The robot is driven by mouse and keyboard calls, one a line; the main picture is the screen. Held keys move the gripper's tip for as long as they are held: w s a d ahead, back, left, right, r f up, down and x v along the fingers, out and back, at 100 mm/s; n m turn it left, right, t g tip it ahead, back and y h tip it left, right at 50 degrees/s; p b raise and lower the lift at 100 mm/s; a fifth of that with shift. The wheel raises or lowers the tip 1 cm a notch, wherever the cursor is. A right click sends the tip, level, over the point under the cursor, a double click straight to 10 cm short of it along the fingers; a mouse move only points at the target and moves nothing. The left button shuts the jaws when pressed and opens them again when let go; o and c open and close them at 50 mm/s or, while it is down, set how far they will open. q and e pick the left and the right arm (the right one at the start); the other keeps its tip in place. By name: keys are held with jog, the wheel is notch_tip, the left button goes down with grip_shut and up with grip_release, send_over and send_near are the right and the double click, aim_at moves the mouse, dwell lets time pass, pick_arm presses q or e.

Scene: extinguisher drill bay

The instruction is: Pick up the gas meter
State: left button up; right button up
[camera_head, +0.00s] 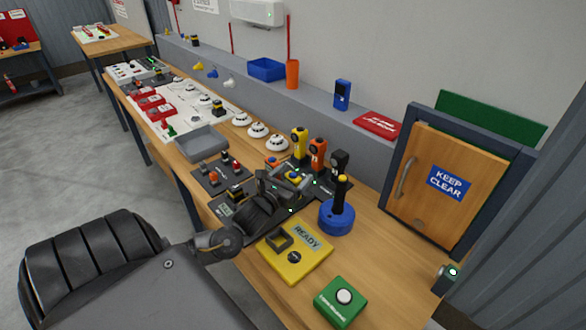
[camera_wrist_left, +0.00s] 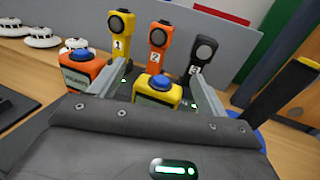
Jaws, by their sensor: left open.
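A small yellow device with a blue top and a dark label or screen (camera_wrist_left: 157,90) appears to be the gas meter; its name is not readable. It stands between the fingers of my left gripper (camera_wrist_left: 156,80) in the left wrist view, with its lower part hidden by my gripper body. In the head view the yellow device (camera_head: 294,176) is partly hidden by the gripper. My left gripper (camera_head: 292,183) is open around it, with a gap visible on both sides. My right gripper does not show.
An orange blue-topped device (camera_wrist_left: 80,72) stands left of the gripper. Yellow, orange and black handhelds (camera_head: 299,142) stand behind. A blue-based joystick (camera_head: 336,216) is close on the right. A yellow READY box (camera_head: 310,270) and green button box (camera_head: 335,310) lie in front.

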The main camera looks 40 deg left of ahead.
pick_arm(q)
jog(key=shift+w+a, duration=0.2)
jog(key=shift+w, duration=0.85)
jog(key=c, duration=1.4)
